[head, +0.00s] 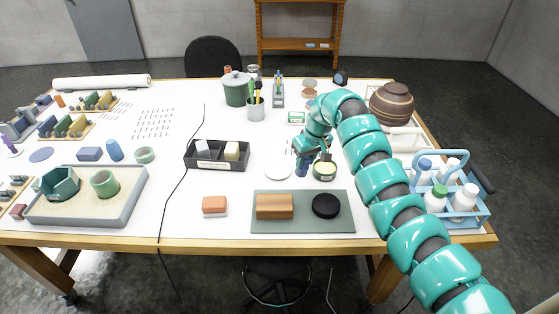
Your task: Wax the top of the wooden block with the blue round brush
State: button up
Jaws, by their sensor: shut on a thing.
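The wooden block (274,206) lies on a dark green mat (300,225) at the front middle of the table. My gripper (304,158) is behind the mat, above and to the right of a white round dish (277,172). It is shut on the blue round brush (302,169), which points down. The brush is apart from the block. Whether the brush tip touches anything is too small to tell.
A black round pad (326,205) lies right of the block on the mat. An orange and white block (215,206) is left of it. A black tray (217,163) stands behind left. A blue bottle carrier (463,212) stands at right. A black cable (170,205) crosses the table.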

jog(key=w+d+r+n+y, duration=0.1)
jog(key=w+d+r+y, duration=0.1)
jog(key=d, duration=0.3)
jog(key=w+d+r+n+t+y+b, duration=0.1)
jog(key=w+d+n, duration=0.1)
jog(key=d, duration=0.4)
jog(key=shift+w+r+y, duration=0.4)
jog(key=shift+w, duration=0.35)
jog(key=shift+f, duration=0.1)
jog(key=shift+f+p, duration=0.75)
jog(key=shift+f, duration=2.05)
jog(key=shift+f+b, duration=0.8)
jog(key=shift+b, duration=0.05)
jog(key=shift+r, duration=0.1)
